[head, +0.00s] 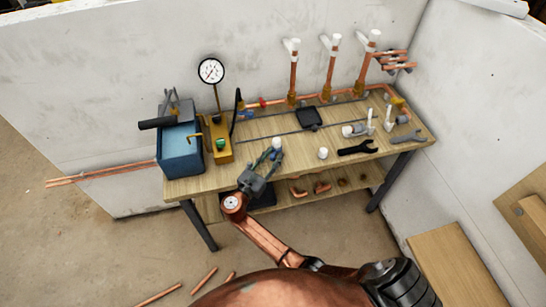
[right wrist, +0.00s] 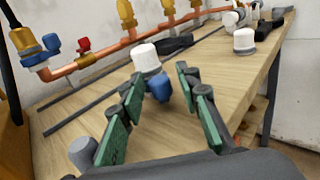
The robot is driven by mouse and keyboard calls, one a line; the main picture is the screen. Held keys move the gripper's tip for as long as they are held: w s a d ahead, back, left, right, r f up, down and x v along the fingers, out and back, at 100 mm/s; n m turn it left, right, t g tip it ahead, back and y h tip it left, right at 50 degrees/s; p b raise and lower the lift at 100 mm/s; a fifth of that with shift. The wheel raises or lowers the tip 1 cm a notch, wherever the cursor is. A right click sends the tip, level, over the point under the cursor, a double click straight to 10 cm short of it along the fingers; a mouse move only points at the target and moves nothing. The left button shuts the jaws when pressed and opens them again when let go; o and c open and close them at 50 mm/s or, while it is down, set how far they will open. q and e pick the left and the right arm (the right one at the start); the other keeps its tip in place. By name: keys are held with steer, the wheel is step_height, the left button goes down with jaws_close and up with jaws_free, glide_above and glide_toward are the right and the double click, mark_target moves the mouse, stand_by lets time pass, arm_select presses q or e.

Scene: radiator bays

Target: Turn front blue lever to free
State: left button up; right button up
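A blue lever (head: 247,114) shows at the left end of the copper pipe, behind the yellow block. In the right wrist view the blue lever (right wrist: 52,42) sits beside a brass fitting at the upper left. My right gripper (head: 270,154) is open over the front of the bench, apart from that lever. In the right wrist view a white-capped piece with a blue lower part (right wrist: 158,87) stands just beyond and between the open fingertips (right wrist: 159,76). I cannot tell whether they touch it. My left gripper is not in view.
A red lever (head: 262,102) is on the pipe near the blue one. A blue box (head: 180,150) and a yellow block (head: 217,140) stand at the bench's left. A black wrench (head: 357,148) and a white cap (head: 323,153) lie to the right. Two dark rods cross the wooden top.

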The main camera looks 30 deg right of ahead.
steer(key=shift+a, duration=0.1)
steer(key=v, duration=0.7)
steer(key=shift+s+a, duration=0.15)
steer(key=shift+a, duration=0.05)
stand_by(0.5)
